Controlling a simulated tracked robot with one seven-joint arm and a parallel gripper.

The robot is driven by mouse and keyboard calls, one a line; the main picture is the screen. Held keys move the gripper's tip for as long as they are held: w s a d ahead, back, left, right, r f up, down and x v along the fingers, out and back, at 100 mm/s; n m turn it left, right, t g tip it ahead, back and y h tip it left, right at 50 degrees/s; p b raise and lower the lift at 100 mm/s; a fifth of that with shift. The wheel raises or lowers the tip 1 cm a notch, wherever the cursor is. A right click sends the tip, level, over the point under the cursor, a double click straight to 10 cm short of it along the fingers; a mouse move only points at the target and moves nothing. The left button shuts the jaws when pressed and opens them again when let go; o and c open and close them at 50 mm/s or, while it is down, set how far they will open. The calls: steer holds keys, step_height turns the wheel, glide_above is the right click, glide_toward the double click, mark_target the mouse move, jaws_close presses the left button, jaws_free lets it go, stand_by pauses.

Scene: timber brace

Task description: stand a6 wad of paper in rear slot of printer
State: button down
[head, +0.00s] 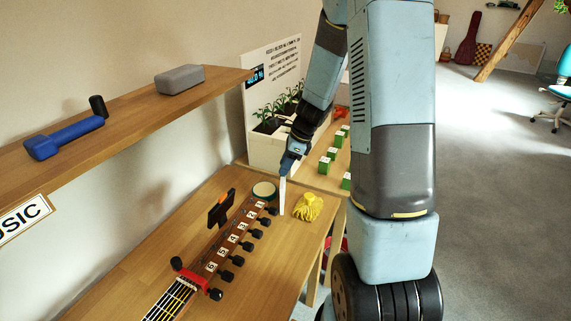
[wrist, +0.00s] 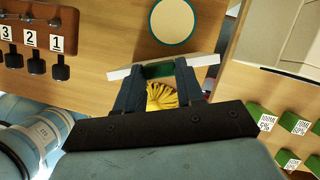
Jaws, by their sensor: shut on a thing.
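My gripper (head: 286,168) is shut on a thin white wad of paper (head: 283,196), held upright above the wooden table. The wad also shows in the wrist view (wrist: 122,73) as a pale strip across the fingertips of my gripper (wrist: 160,80). A dark green patch shows between the fingers. In the head view the wad's lower end is close to the tabletop; I cannot tell whether it touches. I cannot pick out a printer for certain. A pale box edge (wrist: 285,35) shows at the wrist view's upper right, too cropped to identify.
A round green-rimmed tin (head: 264,190), a yellow tassel-like bundle (head: 309,207) and a guitar headstock (head: 232,240) lie close around the gripper. Behind stand a white planter (head: 268,153) and green labelled blocks (head: 325,164). A shelf (head: 120,125) overhangs the left.

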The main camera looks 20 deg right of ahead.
steer(key=c, duration=0.7)
jaws_free()
steer(key=v, duration=1.2)
steer(key=s+a+r+n+t+h, duration=0.2)
steer(key=s+a+r+n, duration=0.1)
steer(key=s+r+n, duration=0.5)
steer(key=s+a+r+n+t+h, duration=0.1)
steer(key=s+a+r+n+h, duration=0.1)
steer(key=s+r+n, duration=0.6)
steer(key=shift+s+a+r+n+t, duration=0.15)
steer(key=shift+s+a+n+t, duration=0.5)
steer(key=shift+s+n, duration=3.35)
steer(key=shift+s+a+m+g, duration=0.25)
steer(key=shift+s+m, duration=0.4)
steer(key=shift+m, duration=0.05)
steer(key=shift+c, duration=0.4)
